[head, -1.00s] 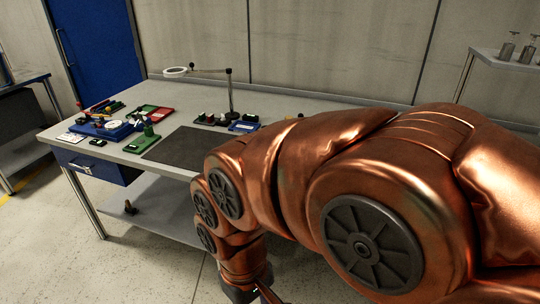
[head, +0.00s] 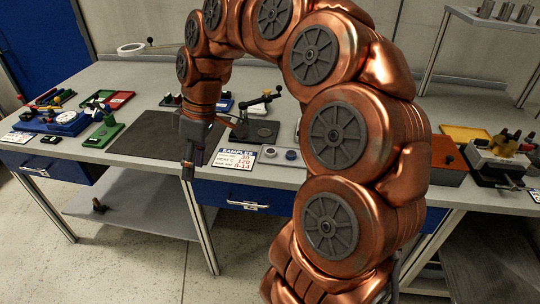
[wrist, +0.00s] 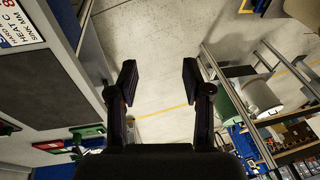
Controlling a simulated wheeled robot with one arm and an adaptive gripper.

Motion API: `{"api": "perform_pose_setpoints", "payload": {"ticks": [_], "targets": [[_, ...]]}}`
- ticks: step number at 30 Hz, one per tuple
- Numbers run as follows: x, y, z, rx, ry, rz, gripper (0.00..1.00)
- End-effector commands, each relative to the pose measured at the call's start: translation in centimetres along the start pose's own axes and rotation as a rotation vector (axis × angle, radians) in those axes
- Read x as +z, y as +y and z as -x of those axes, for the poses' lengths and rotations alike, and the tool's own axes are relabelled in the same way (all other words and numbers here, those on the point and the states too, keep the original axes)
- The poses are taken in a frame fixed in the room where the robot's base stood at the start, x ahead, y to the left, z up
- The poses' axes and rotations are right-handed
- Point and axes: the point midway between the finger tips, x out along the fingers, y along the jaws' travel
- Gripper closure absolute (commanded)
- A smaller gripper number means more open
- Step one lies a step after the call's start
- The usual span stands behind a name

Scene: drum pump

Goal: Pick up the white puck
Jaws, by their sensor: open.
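A small white round piece (head: 270,152), which looks like the white puck, lies near the bench's front edge, just right of the white samples card (head: 237,157). A darker blue-grey round piece (head: 291,155) lies right beside it. My gripper (head: 188,172) points down at the front edge of the bench, left of the card and apart from the puck. In the wrist view my gripper (wrist: 158,80) is open, with only floor between its fingers. The puck is not visible in the wrist view.
The bench (head: 150,80) carries a dark mat (head: 150,137), a blue tray (head: 50,122) at left and a small black press-like stand (head: 255,128) behind the puck. An orange box (head: 447,168) and a vise-like device (head: 497,163) stand at right. Blue drawers hang under the front edge.

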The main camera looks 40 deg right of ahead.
Motion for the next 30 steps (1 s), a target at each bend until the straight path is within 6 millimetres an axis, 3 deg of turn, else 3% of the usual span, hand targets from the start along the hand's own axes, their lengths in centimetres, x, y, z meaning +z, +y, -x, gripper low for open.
{"api": "perform_pose_setpoints", "payload": {"ticks": [1,4,8,12,16,22,26,30], "targets": [[-0.2,2.4,0.1,-0.004,0.028,0.016,0.5],[0.1,6.9,0.6,0.002,0.075,0.064,0.5],[1.7,13.1,1.0,0.023,0.128,0.106,0.5],[5.3,19.6,0.7,0.058,0.168,0.132,0.5],[9.8,24.7,0.2,0.093,0.185,0.141,0.5],[15.8,29.2,-0.6,0.137,0.182,0.143,0.5],[17.5,30.2,-0.7,0.15,0.178,0.147,0.5],[17.9,30.5,-1.4,0.149,0.177,0.147,0.5]]}}
